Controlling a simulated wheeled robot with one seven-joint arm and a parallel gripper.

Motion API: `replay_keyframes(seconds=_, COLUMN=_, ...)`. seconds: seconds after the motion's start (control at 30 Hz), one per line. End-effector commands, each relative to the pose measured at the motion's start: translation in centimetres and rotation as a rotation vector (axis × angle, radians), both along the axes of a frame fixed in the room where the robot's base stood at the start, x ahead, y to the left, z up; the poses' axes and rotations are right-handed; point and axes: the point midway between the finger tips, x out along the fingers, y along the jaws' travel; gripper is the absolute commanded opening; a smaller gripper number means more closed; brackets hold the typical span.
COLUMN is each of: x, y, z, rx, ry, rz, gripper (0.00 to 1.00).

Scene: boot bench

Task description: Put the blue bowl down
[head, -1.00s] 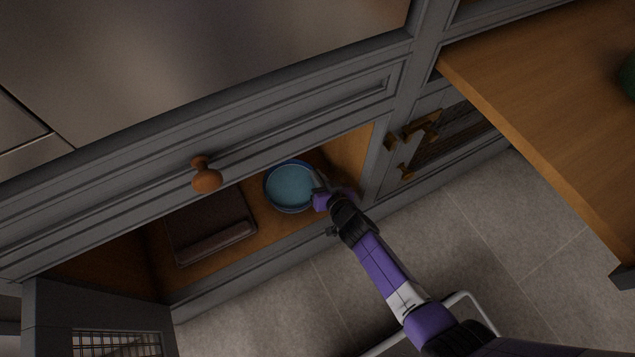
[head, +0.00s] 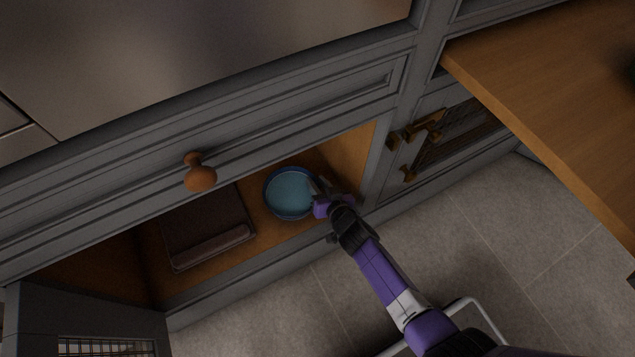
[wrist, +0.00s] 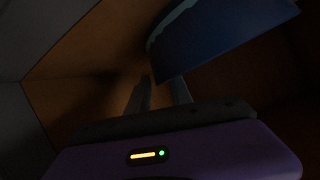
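The blue bowl (head: 289,194) is in the open lower cabinet, near its right end, with its light blue inside facing up. It appears to rest on the wooden cabinet floor. My gripper (head: 319,186) is at the bowl's right rim, with its two fingers spread apart. In the wrist view the fingers (wrist: 160,92) also show a gap between them. The dark blue side of the bowl (wrist: 225,38) is just beyond the fingertips and by the right finger. Whether a finger still touches the rim is too dark to tell.
A dark brown folded item (head: 208,228) lies left of the bowl on the cabinet floor (head: 268,232). A drawer front with a round wooden knob (head: 200,175) is above. An open door (head: 85,320) is at lower left. A wooden bench top (head: 555,95) is at right.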

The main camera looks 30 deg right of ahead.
Motion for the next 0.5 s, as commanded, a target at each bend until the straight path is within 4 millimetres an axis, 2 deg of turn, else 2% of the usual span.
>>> replay_keyframes(seconds=0.17, x=-0.5, y=0.0, z=0.7, rx=0.001, ry=0.001, rz=0.000, gripper=0.26)
replay_keyframes(seconds=0.27, x=-1.9, y=0.1, z=1.4, rx=0.000, ry=0.003, rz=0.000, gripper=0.26)
replay_keyframes(seconds=0.5, x=-6.5, y=0.3, z=3.5, rx=0.001, ry=0.004, rz=0.000, gripper=0.26)
